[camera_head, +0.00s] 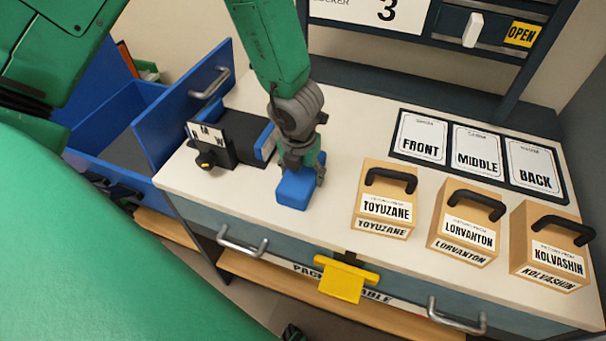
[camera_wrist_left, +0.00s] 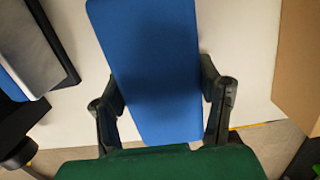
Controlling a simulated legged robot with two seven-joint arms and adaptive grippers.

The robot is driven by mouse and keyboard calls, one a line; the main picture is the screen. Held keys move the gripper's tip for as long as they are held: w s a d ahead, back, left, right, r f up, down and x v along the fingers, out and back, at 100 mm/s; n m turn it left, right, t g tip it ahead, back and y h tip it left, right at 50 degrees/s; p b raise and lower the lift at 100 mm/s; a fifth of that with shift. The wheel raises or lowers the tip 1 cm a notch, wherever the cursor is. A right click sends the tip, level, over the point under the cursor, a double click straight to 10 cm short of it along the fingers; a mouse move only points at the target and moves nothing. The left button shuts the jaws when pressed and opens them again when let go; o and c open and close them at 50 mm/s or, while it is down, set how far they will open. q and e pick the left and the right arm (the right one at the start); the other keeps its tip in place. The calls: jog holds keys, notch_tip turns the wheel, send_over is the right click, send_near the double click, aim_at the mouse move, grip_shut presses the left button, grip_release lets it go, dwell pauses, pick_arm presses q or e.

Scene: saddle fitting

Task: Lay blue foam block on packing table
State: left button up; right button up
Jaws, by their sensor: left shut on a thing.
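The blue foam block (camera_head: 294,188) is at the white top of the packing table (camera_head: 330,130), near its front edge. I cannot tell whether it touches the tabletop. My left gripper (camera_head: 303,170) comes down from above and is shut on the block. In the left wrist view the block (camera_wrist_left: 152,65) lies between the two dark fingers (camera_wrist_left: 163,110), which press on its sides. The right gripper is not in view.
Three tan boxes with black handles, TOYUZANE (camera_head: 386,205), LORVANTON (camera_head: 466,225) and KOLVASHIN (camera_head: 550,250), stand right of the block. A black device (camera_head: 232,138) stands left. FRONT, MIDDLE and BACK cards (camera_head: 477,152) lie behind. An open blue drawer (camera_head: 110,115) is at far left.

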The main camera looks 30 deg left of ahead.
aim_at(300, 174)
pick_arm(q)
jog(key=shift+r, duration=0.1)
jog(key=o, duration=0.7)
jog(key=shift+d+f, duration=0.1)
jog(key=shift+f, duration=0.1)
jog(key=o, duration=0.4)
jog(key=shift+o, duration=0.2)
jog(key=shift+r, duration=0.1)
jog(key=shift+r, duration=0.3)
notch_tip(300, 174, up, 12)
jog(key=s+p, duration=0.1)
jog(key=p, duration=0.3)
jog(key=shift+s+f, duration=0.2)
jog(key=shift+f, duration=0.05)
